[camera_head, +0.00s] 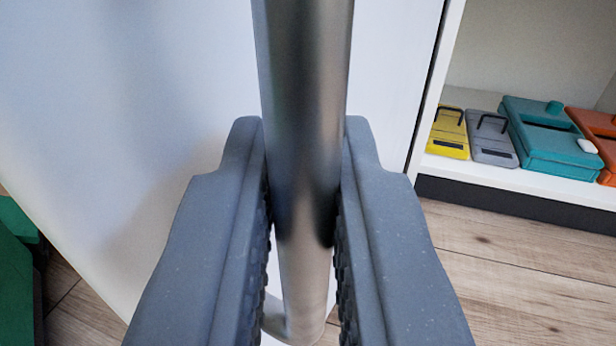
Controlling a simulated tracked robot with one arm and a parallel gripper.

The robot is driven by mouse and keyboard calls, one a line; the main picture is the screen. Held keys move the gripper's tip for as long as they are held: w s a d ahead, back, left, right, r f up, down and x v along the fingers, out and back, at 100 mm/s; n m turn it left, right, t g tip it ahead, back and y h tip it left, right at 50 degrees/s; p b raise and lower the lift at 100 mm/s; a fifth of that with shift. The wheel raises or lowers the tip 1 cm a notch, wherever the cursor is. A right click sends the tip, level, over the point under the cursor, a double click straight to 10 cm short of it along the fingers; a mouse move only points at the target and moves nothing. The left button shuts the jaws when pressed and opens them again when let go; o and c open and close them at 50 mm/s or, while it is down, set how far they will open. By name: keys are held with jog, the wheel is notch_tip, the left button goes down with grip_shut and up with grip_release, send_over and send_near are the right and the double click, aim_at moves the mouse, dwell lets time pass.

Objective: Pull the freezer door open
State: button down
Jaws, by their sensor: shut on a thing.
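The freezer door (140,110) is a smooth white panel that fills the left and middle of the view. Its handle (305,90) is an upright metal bar in front of the panel, with its lower end curving toward the door near the bottom of the picture. My gripper (304,165) has one grey finger on each side of the bar and is shut on it. The ribbed inner pads press against the bar. The top of the handle is out of view.
Right of the door is an open white shelf (500,174) with a dark base. On it lie a yellow device (449,138), a grey one (491,146), a teal case (548,140) and an orange case (600,125). Wood floor (520,260) is clear at right. A green object (15,270) stands at lower left.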

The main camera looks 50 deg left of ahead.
jog(key=shift+d, duration=0.45)
jog(key=shift+w, duration=0.1)
jog(key=c, duration=1.5)
grip_release()
jog(key=shift+a, duration=0.1)
jog(key=shift+c, duration=0.2)
jog(key=shift+w, duration=0.1)
jog(key=shift+r, duration=0.15)
